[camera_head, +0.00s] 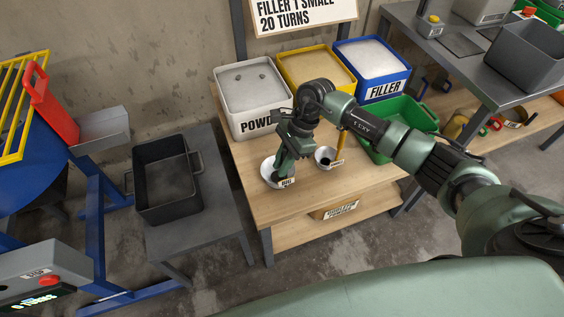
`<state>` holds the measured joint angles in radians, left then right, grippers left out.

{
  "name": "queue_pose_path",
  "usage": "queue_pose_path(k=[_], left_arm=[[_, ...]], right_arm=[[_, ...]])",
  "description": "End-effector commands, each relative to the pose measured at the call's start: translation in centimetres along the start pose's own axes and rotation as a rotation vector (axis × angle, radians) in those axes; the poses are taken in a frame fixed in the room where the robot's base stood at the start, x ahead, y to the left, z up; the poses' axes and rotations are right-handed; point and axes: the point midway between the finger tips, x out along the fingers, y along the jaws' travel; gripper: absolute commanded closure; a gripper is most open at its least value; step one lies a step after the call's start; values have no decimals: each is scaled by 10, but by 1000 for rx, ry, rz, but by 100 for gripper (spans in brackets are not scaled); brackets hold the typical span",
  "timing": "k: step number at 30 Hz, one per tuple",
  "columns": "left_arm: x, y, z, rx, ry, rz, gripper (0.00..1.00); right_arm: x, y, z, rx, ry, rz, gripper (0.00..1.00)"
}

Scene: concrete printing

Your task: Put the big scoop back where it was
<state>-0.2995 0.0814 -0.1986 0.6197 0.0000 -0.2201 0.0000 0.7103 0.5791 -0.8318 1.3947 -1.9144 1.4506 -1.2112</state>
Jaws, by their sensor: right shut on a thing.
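My right gripper (285,170) reaches down over the wooden table (300,205). It is shut on the big scoop (268,172), a white bowl with a small label at its front; the fingers cover much of it. The scoop is at the table's front left, below the powder bin. I cannot tell whether it touches the table top. A smaller white scoop (323,155) with a dark inside and a label stands to the right. My left gripper is not in view.
White powder (240,121), yellow (324,92) and blue filler (385,90) bins line the table's back. A green crate (377,155) stands at right. A black tub (168,190) sits on a grey stand at left. The table's front is clear.

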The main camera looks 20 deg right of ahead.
Motion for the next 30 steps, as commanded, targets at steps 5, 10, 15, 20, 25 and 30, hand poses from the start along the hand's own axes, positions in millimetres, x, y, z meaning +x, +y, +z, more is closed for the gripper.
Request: queue_pose_path(k=[5, 10, 15, 20, 25, 30], left_arm=[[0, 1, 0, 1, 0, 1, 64], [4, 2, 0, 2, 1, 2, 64], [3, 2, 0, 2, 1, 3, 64], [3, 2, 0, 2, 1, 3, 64], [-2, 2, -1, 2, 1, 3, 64], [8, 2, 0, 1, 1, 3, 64]], right_arm=[[1, -1, 0, -1, 0, -4, 100], [4, -1, -2, -1, 0, -3, 100], [3, 0, -2, 0, 0, -2, 61], [3, 0, -2, 0, 0, -2, 61], [-1, 0, 0, 0, 0, -2, 61], [-23, -2, -2, -2, 2, -7, 61]])
